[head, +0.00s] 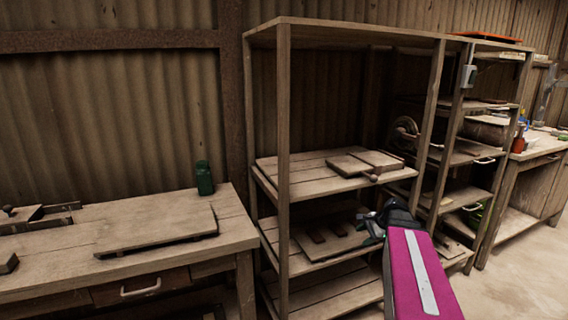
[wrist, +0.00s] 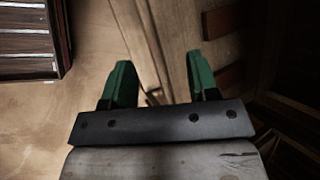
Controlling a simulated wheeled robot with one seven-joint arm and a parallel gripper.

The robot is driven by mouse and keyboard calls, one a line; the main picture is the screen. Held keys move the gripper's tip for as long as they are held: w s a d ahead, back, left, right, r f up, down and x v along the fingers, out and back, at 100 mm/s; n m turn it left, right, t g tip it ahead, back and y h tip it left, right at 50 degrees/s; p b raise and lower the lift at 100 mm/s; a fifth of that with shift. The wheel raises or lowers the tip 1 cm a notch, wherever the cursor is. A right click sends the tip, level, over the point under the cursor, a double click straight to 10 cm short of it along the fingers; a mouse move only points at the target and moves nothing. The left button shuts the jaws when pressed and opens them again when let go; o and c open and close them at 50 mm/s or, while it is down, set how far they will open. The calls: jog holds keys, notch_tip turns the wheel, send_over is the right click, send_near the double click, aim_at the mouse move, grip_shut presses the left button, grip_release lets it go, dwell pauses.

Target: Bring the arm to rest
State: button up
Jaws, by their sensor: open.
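My gripper (wrist: 160,85) shows in the wrist view with its two green fingers spread apart and nothing between them. Beyond the fingers are a wooden edge and the floor. In the head view my magenta arm reaches up from the bottom right, and its dark end is in front of the wooden shelf unit (head: 284,150).
A workbench (head: 150,215) with a green bottle (head: 204,178) and a flat board (head: 157,230) stands at left. The shelves hold boards (head: 365,161) close to my arm. Another bench (head: 540,150) stands at far right. Open floor (head: 525,270) lies at lower right.

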jog(key=s+a+f+n+g+h, duration=0.3)
jog(key=s+a+f+n+h, duration=0.3)
jog(key=s+a+f+n, duration=0.4)
jog(key=shift+s+a+n+g, duration=0.3)
jog(key=shift+s+a+n, duration=1.15)
jog(key=shift+n, duration=0.35)
jog(key=shift+s+d, duration=0.1)
dwell(0.9)
